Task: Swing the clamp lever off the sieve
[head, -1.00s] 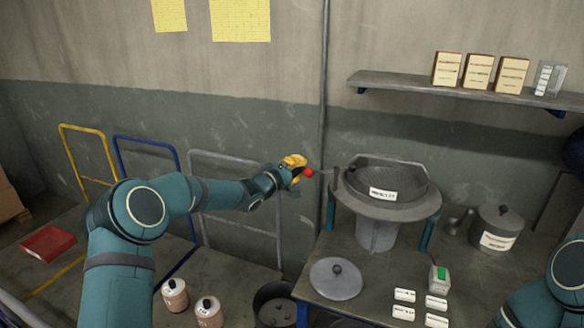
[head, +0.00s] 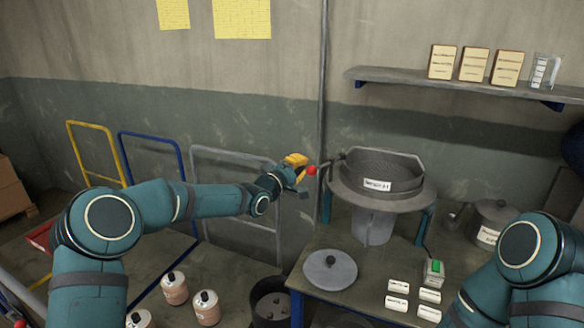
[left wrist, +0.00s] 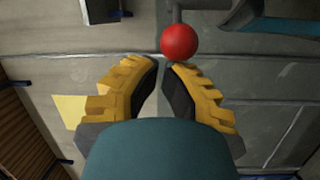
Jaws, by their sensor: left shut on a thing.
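The sieve (head: 408,174) is a dark round pan with a white label. It sits on a grey ring-shaped stand on the bench. The clamp lever (head: 326,163) is a short grey rod at the sieve's left side, ending in a red ball knob (head: 312,170). My left gripper (head: 303,172), with yellow fingers, is at the knob, left of the sieve. In the left wrist view the red knob (left wrist: 180,43) shows just past the nearly closed fingertips (left wrist: 164,64). The gripper is shut on the lever's knob end; the exact contact is unclear. My right gripper is out of view.
A round lid (head: 330,272), several label cards (head: 397,303) and a green-topped device (head: 433,272) lie on the bench. A lidded pot (head: 494,218) stands at right. A shelf (head: 450,86) overhangs behind. Trolley handles (head: 235,158) stand at left; a bin (head: 272,300) is below.

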